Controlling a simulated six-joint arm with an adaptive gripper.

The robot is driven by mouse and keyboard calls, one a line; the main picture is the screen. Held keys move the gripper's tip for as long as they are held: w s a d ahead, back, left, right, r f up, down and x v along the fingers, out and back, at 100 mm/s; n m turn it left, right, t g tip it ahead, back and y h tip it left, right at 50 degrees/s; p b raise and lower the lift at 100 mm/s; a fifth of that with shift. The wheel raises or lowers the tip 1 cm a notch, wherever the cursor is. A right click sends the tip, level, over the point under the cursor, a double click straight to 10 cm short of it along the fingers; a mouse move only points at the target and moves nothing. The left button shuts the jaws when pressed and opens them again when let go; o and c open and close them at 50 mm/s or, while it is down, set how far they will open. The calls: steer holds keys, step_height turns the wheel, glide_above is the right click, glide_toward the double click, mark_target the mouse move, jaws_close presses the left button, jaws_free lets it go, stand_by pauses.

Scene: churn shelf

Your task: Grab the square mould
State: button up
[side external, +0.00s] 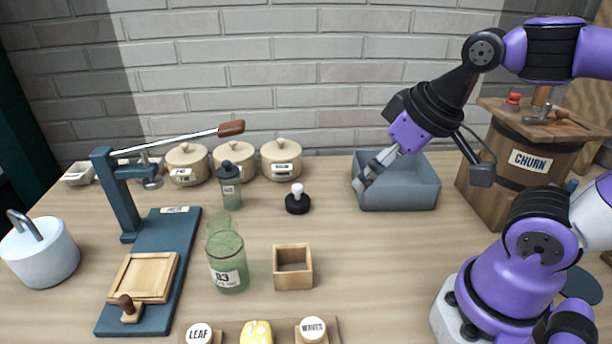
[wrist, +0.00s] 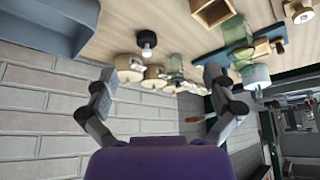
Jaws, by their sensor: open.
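The square mould (side external: 293,267) is a small open wooden box standing on the table, right of the green glass jar. In the wrist view the square mould (wrist: 213,9) shows at the top edge, partly cut off. My gripper (side external: 365,178) is up at the back, overlapping the left side of the grey tub in the side view, well behind and to the right of the mould. In the wrist view my gripper (wrist: 160,76) has its fingers spread wide with nothing between them.
The grey tub (side external: 410,196) stands by the brick wall. The green jar (side external: 228,262) is close left of the mould; a black stamp with a white knob (side external: 297,200) stands behind it. A stamp rack (side external: 282,330) lies in front. Table right of the mould is clear.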

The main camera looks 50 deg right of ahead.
steer(key=n+g+y, duration=0.2)
steer(key=n+y, duration=0.1)
steer(key=n, duration=0.6)
glide_toward(292, 260)
steer(key=a, duration=0.1)
steer(key=a+f, duration=0.1)
steer(key=shift+s+a+g, duration=0.1)
steer(key=shift+a+g, duration=0.2)
steer(key=shift+a, duration=0.1)
steer(key=shift+x, duration=2.85)
steer(key=c, duration=1.1)
